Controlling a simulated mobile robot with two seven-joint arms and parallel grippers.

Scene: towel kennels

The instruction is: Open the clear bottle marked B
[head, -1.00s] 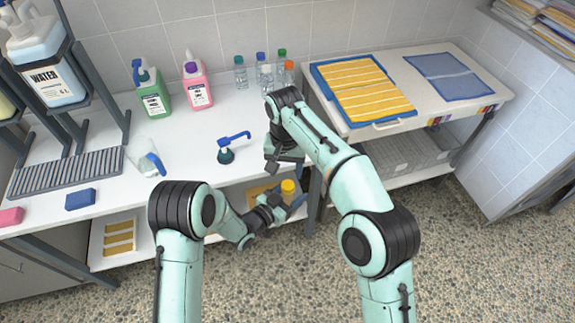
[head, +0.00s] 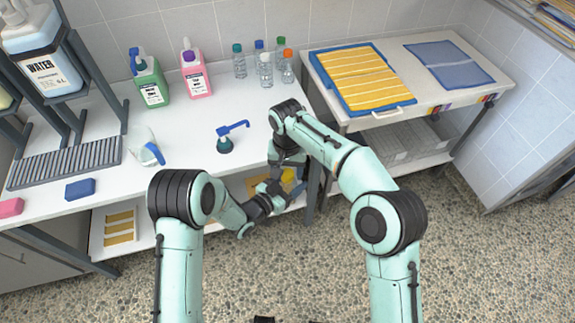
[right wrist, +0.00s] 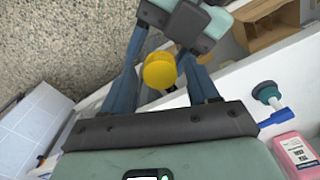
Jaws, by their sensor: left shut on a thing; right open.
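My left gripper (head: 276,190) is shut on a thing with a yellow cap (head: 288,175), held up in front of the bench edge. The cap also shows in the right wrist view (right wrist: 160,71); the body below it is mostly hidden, and I cannot read a letter on it. My right gripper (right wrist: 162,66) is open, its two blue fingers on either side of the cap with gaps showing. Several clear bottles stand at the back of the bench, including one with a teal cap (head: 239,62) and one with an orange cap (head: 287,68); their marks are not readable.
A blue tray with a yellow striped towel (head: 362,80) lies on the right-hand table. The bench front holds a blue block (head: 80,189). A lower shelf runs below.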

